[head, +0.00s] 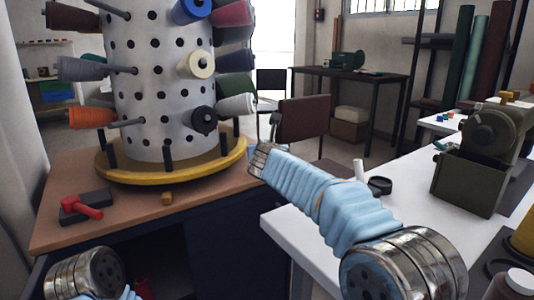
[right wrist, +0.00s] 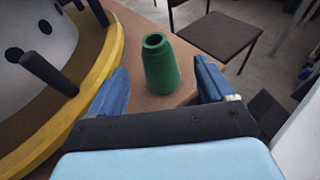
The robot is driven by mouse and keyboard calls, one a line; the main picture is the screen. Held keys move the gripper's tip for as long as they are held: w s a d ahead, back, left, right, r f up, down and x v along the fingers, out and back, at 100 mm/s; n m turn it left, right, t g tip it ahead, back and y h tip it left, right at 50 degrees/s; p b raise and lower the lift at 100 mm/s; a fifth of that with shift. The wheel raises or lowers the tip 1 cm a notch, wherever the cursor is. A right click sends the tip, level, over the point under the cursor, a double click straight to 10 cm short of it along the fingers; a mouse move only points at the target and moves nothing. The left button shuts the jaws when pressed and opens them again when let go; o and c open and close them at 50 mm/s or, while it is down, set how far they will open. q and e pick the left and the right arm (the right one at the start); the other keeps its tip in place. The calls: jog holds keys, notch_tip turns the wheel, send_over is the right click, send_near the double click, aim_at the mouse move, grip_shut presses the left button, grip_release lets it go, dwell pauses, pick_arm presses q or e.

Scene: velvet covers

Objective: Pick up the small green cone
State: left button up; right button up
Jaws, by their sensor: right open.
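The small green cone (right wrist: 161,68) stands upright near the corner of the brown tabletop in the right wrist view. It has a hollow, narrow top. My right gripper (right wrist: 162,78) is open, with one blue finger to the left of the cone and one to the right. Gaps show between the cone and both fingers, and nothing is held. In the head view I cannot make out the cone; my right arm reaches to that table corner, and its hand end (head: 262,160) shows there. My left gripper is not in view; only part of my left arm shows at the lower left.
A perforated white drum (head: 160,80) with several thread cones on pegs stands on a yellow round base (head: 112,172), close to the right gripper's left side. A red-handled tool (head: 84,208) lies on the brown table (head: 215,200). A white table (head: 290,222) is at right; chairs (head: 303,122) stand behind.

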jog(key=shift+w+f, duration=0.1)
jog(key=shift+w, duration=0.3)
jog(key=x, duration=0.1)
jog(key=p+x, duration=0.1)
jog(key=x, duration=0.1)
jog(key=p+x, duration=0.1)
jog(key=shift+w+a+r, duration=0.1)
jog(key=shift+w+r, duration=0.15)
jog(key=shift+w, duration=0.05)
jog(key=shift+w+f+p, duration=0.25)
jog(key=shift+w+p, duration=0.05)
jog(key=shift+w, duration=0.15)
jog(key=shift+c, duration=0.2)
jog(key=c, duration=1)
jog(key=shift+r, duration=0.15)
